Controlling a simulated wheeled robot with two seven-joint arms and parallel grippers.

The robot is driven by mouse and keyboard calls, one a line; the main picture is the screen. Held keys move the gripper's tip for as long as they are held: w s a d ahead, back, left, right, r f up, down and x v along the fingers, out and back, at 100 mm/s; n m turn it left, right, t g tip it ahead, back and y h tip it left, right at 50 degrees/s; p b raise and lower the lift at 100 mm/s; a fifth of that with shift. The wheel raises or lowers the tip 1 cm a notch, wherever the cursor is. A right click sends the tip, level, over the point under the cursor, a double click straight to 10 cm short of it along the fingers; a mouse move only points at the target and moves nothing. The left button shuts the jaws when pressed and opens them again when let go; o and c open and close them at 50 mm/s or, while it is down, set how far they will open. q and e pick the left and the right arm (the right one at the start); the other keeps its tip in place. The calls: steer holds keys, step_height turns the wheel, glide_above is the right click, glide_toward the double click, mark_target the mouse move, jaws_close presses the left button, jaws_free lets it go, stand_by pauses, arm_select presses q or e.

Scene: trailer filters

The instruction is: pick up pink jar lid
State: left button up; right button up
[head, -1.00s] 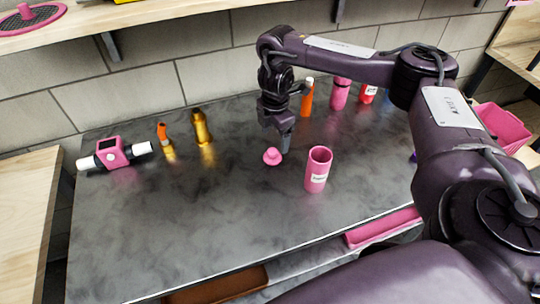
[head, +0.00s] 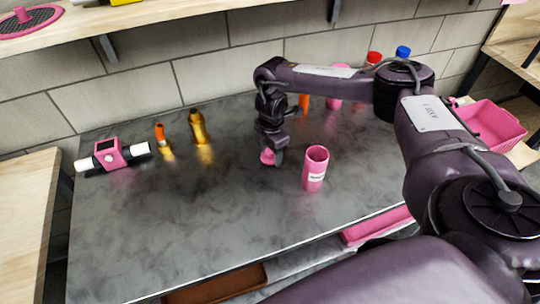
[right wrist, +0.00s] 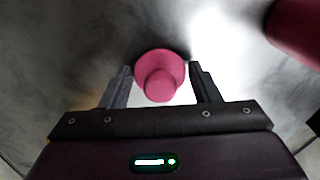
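The pink jar lid (head: 267,157) lies on the dark grey table, knob up. In the right wrist view the lid (right wrist: 160,73) sits between the spread fingertips, with a gap visible beside the fingers. My right gripper (head: 272,155) is low over the lid and partly hides it; it also shows open in the right wrist view (right wrist: 160,85). An open pink jar (head: 315,170) with a white label stands upright just right of the gripper. My left gripper is not in view.
Several bottles, including an orange one (head: 304,103), stand behind my right arm. A gold bottle (head: 200,128) and a pink-and-white device (head: 111,154) are at the left. A pink bin (head: 492,127) is at the right. The front left of the table is clear.

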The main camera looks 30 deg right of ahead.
steer(key=c, duration=0.5)
